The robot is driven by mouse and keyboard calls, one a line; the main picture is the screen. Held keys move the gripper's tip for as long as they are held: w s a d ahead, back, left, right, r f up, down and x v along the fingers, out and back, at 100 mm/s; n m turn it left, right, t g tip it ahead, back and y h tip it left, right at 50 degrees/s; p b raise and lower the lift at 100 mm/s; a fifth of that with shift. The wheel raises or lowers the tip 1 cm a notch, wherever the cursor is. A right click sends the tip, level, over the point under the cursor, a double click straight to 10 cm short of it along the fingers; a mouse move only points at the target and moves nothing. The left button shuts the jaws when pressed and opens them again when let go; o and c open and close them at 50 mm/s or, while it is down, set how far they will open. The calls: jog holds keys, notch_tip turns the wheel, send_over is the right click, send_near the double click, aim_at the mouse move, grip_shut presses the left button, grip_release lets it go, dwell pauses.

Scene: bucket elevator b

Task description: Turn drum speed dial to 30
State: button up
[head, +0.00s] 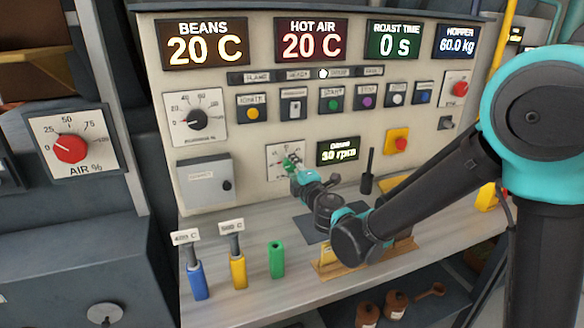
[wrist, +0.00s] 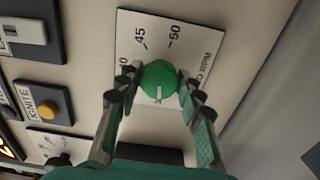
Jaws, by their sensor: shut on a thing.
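The drum speed dial has a white scale card (head: 275,155) low on the panel, left of the drum display (head: 338,151), which reads 30 rpm. In the wrist view its green knob (wrist: 158,80) sits between my gripper's two fingers, one on each side. My gripper (head: 292,163) is shut on the knob. The knob's white mark points toward the lower part of the picture. The marks 45 and 50 and part of the word RPM show on the card; the lower part of the scale is hidden by the gripper.
A grey cabinet box (head: 205,183) is left of the dial. A black lever (head: 367,172) and a red knob on a yellow plate (head: 397,141) are to its right.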

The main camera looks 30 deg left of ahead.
dwell(0.4)
jog(key=o, duration=1.1)
jog(key=shift+o, duration=0.2)
jog(key=v, duration=1.2)
